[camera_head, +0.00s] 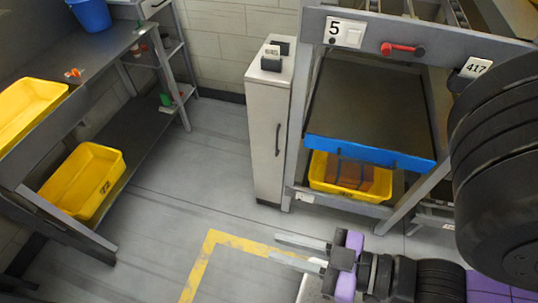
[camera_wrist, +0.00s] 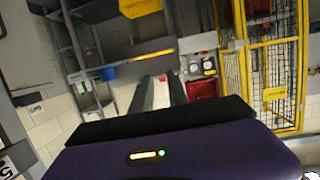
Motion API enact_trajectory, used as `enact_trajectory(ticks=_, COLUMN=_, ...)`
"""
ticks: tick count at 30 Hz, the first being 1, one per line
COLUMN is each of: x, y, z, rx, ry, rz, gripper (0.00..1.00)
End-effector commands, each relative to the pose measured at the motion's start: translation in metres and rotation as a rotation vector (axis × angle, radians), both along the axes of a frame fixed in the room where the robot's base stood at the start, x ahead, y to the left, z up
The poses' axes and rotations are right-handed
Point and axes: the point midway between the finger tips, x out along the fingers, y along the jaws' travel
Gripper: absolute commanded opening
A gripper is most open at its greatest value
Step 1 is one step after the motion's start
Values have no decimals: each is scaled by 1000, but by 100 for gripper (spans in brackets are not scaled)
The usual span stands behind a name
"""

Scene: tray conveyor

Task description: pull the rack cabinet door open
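The narrow light-grey cabinet (camera_head: 267,130) stands upright on the floor, against the left side of the rack. Its front door (camera_head: 265,165) looks shut. A dark vertical handle (camera_head: 278,139) sits on the door's right side. My gripper (camera_head: 274,247) is low in the picture, over the floor, below and a little right of the cabinet. Its two pale fingers point left with a gap between them, and nothing shows in the gap. It is apart from the handle.
The rack (camera_head: 420,32) with a blue-edged shelf (camera_head: 370,153) and a yellow bin (camera_head: 379,184) stands right of the cabinet. A grey shelf bench (camera_head: 140,130) with yellow bins (camera_head: 105,158) is at the left. Floor in front of the cabinet is clear, with yellow tape (camera_head: 208,245).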

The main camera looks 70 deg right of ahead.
Motion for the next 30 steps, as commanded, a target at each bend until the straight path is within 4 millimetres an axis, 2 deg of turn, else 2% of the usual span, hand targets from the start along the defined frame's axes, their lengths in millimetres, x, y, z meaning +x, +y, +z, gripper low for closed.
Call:
enact_trajectory(ticks=5, x=19, y=-16, z=-30, rx=-4, ry=-57, rz=-90, gripper=32)
enact_trajectory(ticks=8, x=38, y=-36, z=-55, rx=-7, ry=-119, rz=-180, gripper=32)
enact_trajectory(ticks=14, x=73, y=-91, z=-109, rx=-4, ry=-219, rz=-372, gripper=32)
enact_trajectory(ticks=18, x=91, y=-138, z=-149, rx=-13, ry=-275, rz=-502, gripper=32)
enact_trajectory(ticks=23, x=105, y=-201, z=-193, rx=-34, ry=-325, rz=-646, gripper=32)
enact_trajectory(ticks=30, x=110, y=-311, z=-253, rx=-76, ry=-375, rz=-841, gripper=32)
